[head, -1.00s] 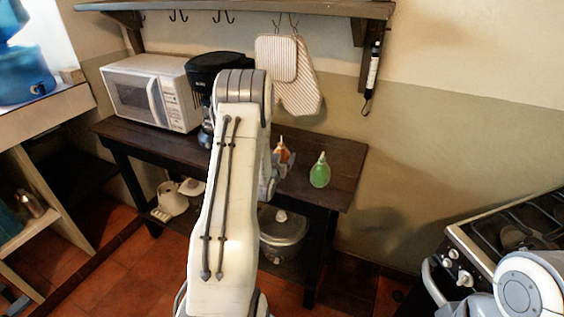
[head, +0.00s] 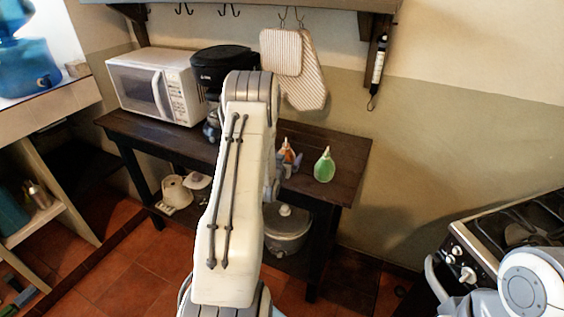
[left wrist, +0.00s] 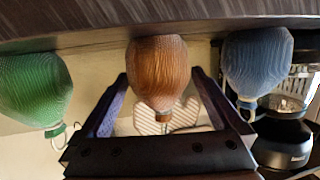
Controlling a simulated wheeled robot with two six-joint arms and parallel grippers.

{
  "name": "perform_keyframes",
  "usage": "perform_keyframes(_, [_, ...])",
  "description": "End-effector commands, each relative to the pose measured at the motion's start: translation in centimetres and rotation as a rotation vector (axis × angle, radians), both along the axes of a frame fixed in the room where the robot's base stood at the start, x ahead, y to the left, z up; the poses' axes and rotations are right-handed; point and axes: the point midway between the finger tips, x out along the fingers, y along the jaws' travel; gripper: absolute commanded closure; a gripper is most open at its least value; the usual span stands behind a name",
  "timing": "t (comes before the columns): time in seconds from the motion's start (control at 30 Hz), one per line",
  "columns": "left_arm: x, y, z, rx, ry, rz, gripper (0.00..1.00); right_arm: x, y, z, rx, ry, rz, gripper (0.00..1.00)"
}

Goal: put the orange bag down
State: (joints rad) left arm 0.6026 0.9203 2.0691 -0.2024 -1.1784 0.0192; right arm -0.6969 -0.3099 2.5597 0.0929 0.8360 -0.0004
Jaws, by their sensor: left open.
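The orange bag (head: 285,154) stands upright on the dark wooden table, partly hidden by my left arm in the head view. In the left wrist view, which is upside down, the orange bag (left wrist: 158,75) sits between the spread fingers of my left gripper (left wrist: 160,82). Its base meets the tabletop, and narrow gaps seem to show beside it. In the head view my left gripper (head: 279,172) is mostly hidden behind its own arm. My right gripper is out of view.
A green bag (head: 324,165) stands just right of the orange one. A blue bag (left wrist: 257,62) stands on its other side. The coffee maker (head: 222,62) and microwave (head: 158,87) are further left on the table (head: 345,158). Mitts (head: 300,65) hang behind.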

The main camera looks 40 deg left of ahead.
Motion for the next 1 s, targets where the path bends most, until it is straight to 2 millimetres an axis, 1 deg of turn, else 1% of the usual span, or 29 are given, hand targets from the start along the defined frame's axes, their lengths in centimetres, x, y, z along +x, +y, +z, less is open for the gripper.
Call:
perform_keyframes(0.17, [-2.7, -1.1, 0.6, -0.001, 0.002, 0.001, 0.00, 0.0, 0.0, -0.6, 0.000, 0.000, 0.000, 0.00])
perform_keyframes(0.4, [-7.3, -3.1, 1.8, -0.001, 0.002, 0.001, 0.00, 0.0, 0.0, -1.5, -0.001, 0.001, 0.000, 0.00])
perform_keyframes(0.5, [-8.8, -3.7, 2.2, -0.001, 0.002, 0.002, 0.00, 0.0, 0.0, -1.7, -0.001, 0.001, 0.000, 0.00])
perform_keyframes(0.6, [-9.8, -4.2, 2.5, 0.000, 0.001, 0.001, 0.00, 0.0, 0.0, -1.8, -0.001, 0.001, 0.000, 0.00])
perform_keyframes(0.7, [-10.4, -4.5, 2.7, 0.000, 0.001, 0.000, 0.00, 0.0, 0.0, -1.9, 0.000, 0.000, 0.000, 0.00])
perform_keyframes(1.0, [-10.5, -4.5, 2.8, 0.000, 0.000, 0.000, 0.00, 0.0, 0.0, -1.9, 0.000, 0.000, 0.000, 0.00])
